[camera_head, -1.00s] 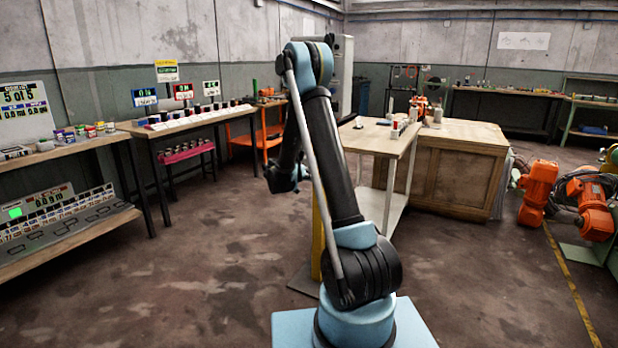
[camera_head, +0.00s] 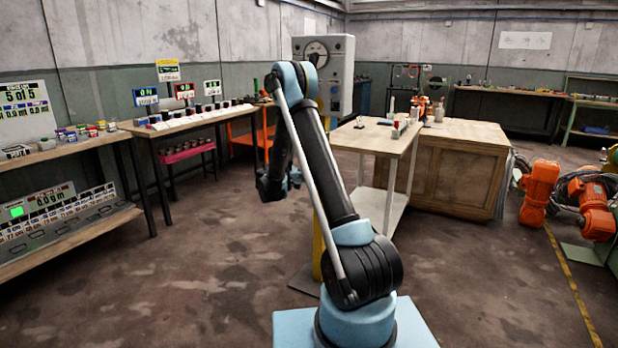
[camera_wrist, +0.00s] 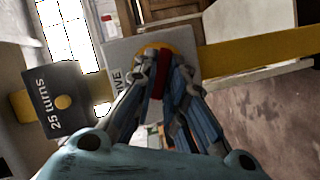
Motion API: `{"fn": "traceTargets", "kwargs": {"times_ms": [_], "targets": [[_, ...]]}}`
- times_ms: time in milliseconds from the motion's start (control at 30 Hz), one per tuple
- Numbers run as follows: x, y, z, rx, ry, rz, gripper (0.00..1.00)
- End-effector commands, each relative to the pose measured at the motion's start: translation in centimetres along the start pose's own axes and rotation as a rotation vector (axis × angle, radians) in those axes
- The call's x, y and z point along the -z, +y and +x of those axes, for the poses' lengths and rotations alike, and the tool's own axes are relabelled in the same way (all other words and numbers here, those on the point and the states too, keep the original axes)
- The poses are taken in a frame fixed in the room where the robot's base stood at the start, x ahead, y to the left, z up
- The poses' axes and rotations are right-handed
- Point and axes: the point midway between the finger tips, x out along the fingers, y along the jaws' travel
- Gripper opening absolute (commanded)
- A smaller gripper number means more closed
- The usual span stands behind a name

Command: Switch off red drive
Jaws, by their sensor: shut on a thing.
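In the wrist view, my gripper (camera_wrist: 163,66) is shut on a narrow red handle (camera_wrist: 157,86). The handle stands on a round yellow base (camera_wrist: 150,50) on a grey plate (camera_wrist: 118,50), whose lettering shows only in part, ending in "IVE". My fingers hide part of the handle and base. In the head view, my gripper (camera_head: 293,178) is mostly hidden behind my arm. A sign with a red-lit display (camera_head: 184,91) stands on the back-left bench, between a blue-framed one (camera_head: 145,96) and a green-lit one (camera_head: 211,87).
In the wrist view, a dark block marked "25 turns" (camera_wrist: 57,100) sits left of the plate on a yellow bar (camera_wrist: 250,55). In the head view, a grey cabinet with a dial (camera_head: 340,60) and a wooden table (camera_head: 365,138) stand behind my arm. The left floor is open.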

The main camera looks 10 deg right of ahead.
Motion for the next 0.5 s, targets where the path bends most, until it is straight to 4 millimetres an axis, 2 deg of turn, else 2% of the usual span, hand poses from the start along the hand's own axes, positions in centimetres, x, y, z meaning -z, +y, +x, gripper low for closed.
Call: {"fn": "traceTargets", "kwargs": {"times_ms": [200, 500], "targets": [[0.28, -0.39, 0.25, -0.070, 0.004, -0.171, 0.00], [0.23, -0.57, 0.29, -0.139, 0.004, -0.340, 0.00]]}}
